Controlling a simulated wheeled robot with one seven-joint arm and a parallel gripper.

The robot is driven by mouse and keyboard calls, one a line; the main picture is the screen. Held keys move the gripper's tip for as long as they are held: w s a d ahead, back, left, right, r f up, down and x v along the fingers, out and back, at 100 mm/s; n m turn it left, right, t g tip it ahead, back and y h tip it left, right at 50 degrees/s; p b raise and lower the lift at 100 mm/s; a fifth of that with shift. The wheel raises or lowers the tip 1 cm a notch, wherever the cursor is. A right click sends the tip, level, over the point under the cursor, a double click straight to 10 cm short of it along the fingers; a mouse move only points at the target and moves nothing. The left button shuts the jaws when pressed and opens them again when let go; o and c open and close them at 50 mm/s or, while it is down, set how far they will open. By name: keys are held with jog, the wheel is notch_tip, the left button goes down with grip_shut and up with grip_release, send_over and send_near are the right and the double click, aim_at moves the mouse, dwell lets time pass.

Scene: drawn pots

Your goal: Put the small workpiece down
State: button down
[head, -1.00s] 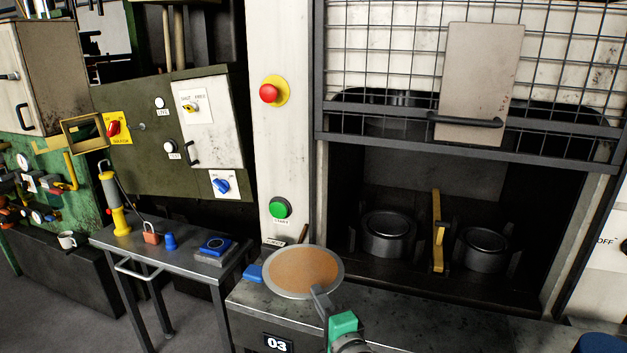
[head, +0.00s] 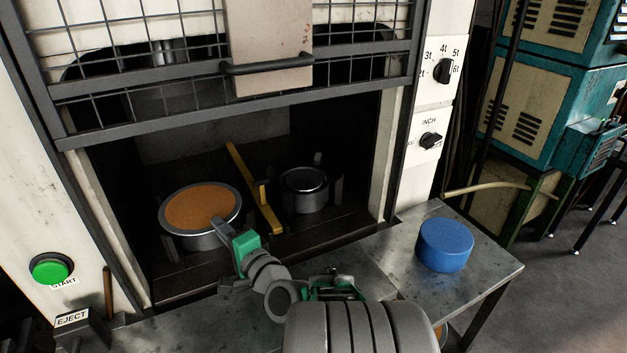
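The workpiece is a round, flat disc with an orange-brown face and a grey rim (head: 204,207). It lies level over the left die (head: 204,243) inside the press opening; I cannot tell whether it rests on the die or is just above it. My gripper (head: 218,225) is at the disc's near right edge, with a finger over the rim, and appears shut on it. The lower finger is hidden. The right die (head: 303,190) is a smaller dark round block with nothing on it.
A yellow divider bar (head: 254,188) stands between the dies. The raised mesh guard (head: 235,80) hangs above the opening. A blue cylinder (head: 445,245) stands on the metal table at right. The green START button (head: 51,268) and EJECT lever (head: 108,292) are at left.

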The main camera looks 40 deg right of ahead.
jog(key=d+r+m+h+b, duration=0.2)
jog(key=d, duration=1.3)
jog(key=d+r+m+h+b, duration=0.1)
jog(key=d+r+h+b, duration=0.15)
jog(key=d, duration=1.35)
notch_tip(320, 180, down, 10)
jog(key=shift+d+g, duration=0.25)
jog(key=shift+g, duration=0.15)
jog(key=shift+f+b, duration=0.35)
jog(key=shift+f, duration=0.25)
jog(key=c, duration=1.6)
grip_release()
jog(key=shift+c, duration=0.2)
